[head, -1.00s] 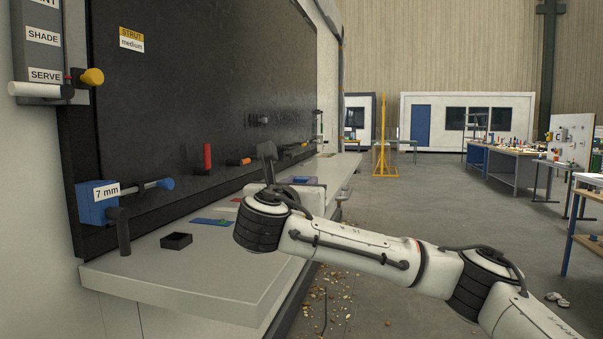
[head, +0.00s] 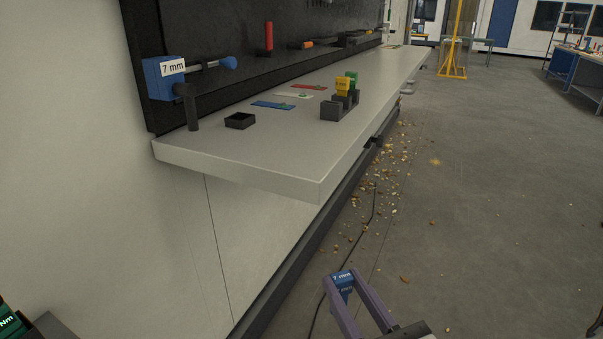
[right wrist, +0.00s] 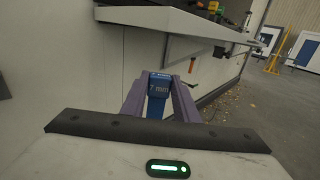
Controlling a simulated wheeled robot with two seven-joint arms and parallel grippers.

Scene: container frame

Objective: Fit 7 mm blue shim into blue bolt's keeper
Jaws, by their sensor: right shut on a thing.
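The blue 7 mm shim (head: 343,285) is between the purple jaws of my right gripper (head: 346,291), low in the head view, out over the floor and clear of the shelf. The blue block labelled 7 mm (head: 155,84) is on the dark panel at the upper left, with a grey rod ending in a blue knob (head: 228,63). I cannot make out the keeper's opening. My left gripper is not in view.
The grey shelf (head: 225,160) carries a small black tray (head: 240,121), coloured cards, and a dark stepped holder (head: 334,110) with yellow and green blocks. A dark post (head: 190,108) stands below the blue block. Chips litter the floor; the space right of the shelf is open.

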